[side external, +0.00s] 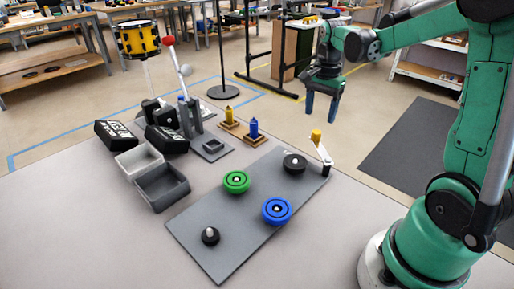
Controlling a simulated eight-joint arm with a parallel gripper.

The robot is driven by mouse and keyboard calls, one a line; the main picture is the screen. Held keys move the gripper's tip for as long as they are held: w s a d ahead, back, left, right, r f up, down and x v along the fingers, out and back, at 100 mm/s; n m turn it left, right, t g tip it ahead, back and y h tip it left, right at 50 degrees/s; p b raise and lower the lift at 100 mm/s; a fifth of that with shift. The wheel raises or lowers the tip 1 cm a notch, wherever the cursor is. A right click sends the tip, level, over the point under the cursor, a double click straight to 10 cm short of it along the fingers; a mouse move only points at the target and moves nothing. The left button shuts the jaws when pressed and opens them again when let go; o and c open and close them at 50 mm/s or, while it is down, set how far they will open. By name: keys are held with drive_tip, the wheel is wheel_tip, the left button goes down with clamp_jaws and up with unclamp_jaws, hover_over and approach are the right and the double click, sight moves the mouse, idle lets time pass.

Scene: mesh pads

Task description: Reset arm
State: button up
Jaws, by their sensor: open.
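My gripper (322,104) is open and empty. My green arm reaches in from the right side of the side external view. Below it, a grey board (213,249) lies on the table. A green ring (236,182) and a blue ring (277,211) sit on the board. A black disc (294,163) is at its far end and a small black knob (210,236) at its near end.
A yellow-topped white lever (322,148) stands at the board's far right corner. Left of the board are a light bin (139,161), a dark bin (162,187), and black boxes (116,135). Blue (253,129) and yellow (229,116) pieces stand in wooden holders. The table's near left is clear.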

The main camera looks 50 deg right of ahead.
drive_tip(key=s+a+r+n+t, duration=0.1)
drive_tip(key=a+n+t, duration=0.2)
drive_tip(key=a+n, duration=0.5)
drive_tip(key=s+a+r+n+t, duration=0.2)
drive_tip(key=a+n+t, duration=0.2)
drive_tip(key=a+n, duration=0.5)
drive_tip(key=shift+n, duration=0.3)
